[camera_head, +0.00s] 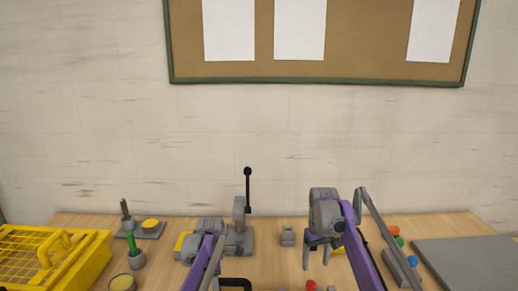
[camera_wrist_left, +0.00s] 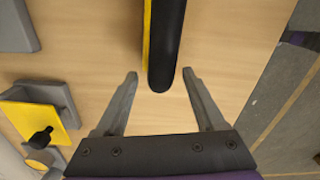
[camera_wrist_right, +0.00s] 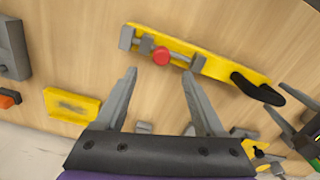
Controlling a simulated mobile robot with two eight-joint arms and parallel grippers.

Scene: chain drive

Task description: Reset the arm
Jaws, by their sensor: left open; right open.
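My right gripper (camera_head: 322,260) hangs over the middle right of the wooden table, fingers down. Its open, empty fingers show in the right wrist view (camera_wrist_right: 160,72). A yellow bar tool (camera_wrist_right: 205,62) with a red knob (camera_wrist_right: 161,56) and a black handle (camera_wrist_right: 258,88) lies beyond those fingertips. My left gripper (camera_wrist_left: 160,73) is open in the left wrist view. In the head view the left fingers are hard to make out.
A yellow crate (camera_head: 95,258) stands at the left, near a cup with a green-handled tool (camera_head: 134,250). A lever device (camera_head: 240,236) stands upright at the back middle. A grey panel (camera_head: 465,262) lies at the right. Small coloured parts (camera_head: 394,231) sit beside it.

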